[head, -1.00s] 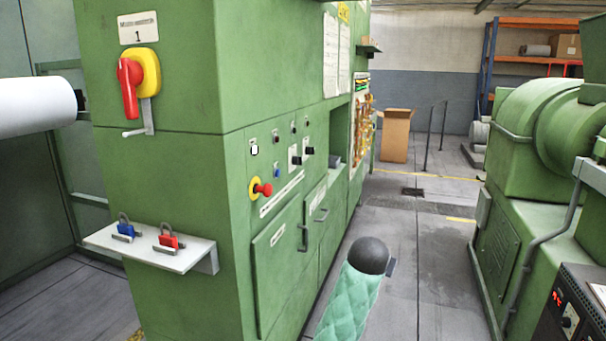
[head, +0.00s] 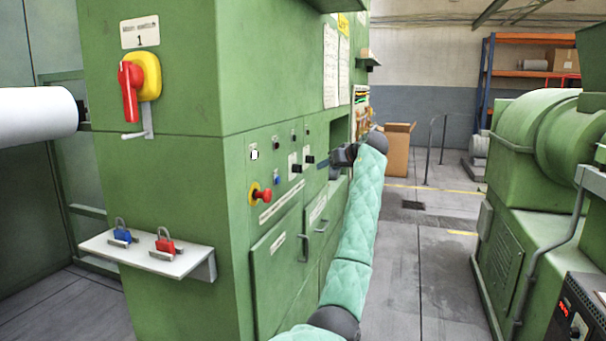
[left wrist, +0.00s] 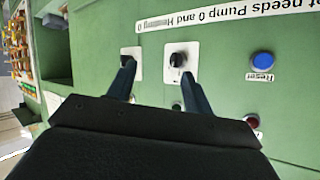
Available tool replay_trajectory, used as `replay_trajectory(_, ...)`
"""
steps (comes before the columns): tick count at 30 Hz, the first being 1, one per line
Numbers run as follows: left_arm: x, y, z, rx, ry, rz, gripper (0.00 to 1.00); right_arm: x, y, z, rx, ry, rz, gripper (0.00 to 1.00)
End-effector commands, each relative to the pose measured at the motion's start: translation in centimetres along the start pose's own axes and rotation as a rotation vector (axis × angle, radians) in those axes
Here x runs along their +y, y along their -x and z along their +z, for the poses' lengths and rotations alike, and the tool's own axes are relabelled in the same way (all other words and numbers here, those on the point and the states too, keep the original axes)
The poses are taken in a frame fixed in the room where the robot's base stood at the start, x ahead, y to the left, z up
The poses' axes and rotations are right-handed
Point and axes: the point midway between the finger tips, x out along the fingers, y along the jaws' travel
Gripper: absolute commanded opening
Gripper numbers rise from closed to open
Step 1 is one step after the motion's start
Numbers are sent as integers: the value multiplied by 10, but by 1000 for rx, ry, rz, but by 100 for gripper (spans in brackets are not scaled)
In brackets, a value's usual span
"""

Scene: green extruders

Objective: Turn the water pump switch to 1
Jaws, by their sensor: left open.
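The green control panel (head: 275,185) carries two black rotary switches on white plates. One switch (left wrist: 178,60) lies between my finger lines toward the right finger in the left wrist view; the other switch (left wrist: 131,56) is partly behind the left finger. In the head view, the nearer switch (head: 295,163) is plain and the farther one is close by my gripper. I cannot read which is the water pump switch or its setting. My left gripper (left wrist: 158,70) is open and empty in front of the panel; it also shows in the head view (head: 321,164). My right gripper is out of view.
A blue Reset button (left wrist: 262,64) and a red emergency knob (head: 262,195) on a yellow base share the panel. A shelf (head: 185,264) with blue and red padlocks juts out at left. Green machinery (head: 520,230) stands right, with clear floor between.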

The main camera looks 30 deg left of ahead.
Motion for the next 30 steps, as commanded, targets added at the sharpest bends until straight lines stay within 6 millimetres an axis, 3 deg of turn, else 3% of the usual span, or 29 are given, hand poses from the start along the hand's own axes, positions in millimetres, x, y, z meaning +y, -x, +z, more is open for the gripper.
replay_trajectory(6, 6, -41, -2, 100, 122, -309, 51, -5, -29, -5, 88, -1, -18, 36)
replay_trajectory(12, 12, -57, 9, 304, 271, -477, 51, -8, -42, -17, 188, -7, -31, 36)
replay_trajectory(23, 11, -55, 7, 478, 498, -489, 51, -9, -41, -30, 266, -11, -35, 36)
replay_trajectory(30, -3, -74, -1, 478, 504, -489, 51, -12, -20, -36, 250, -9, -37, 36)
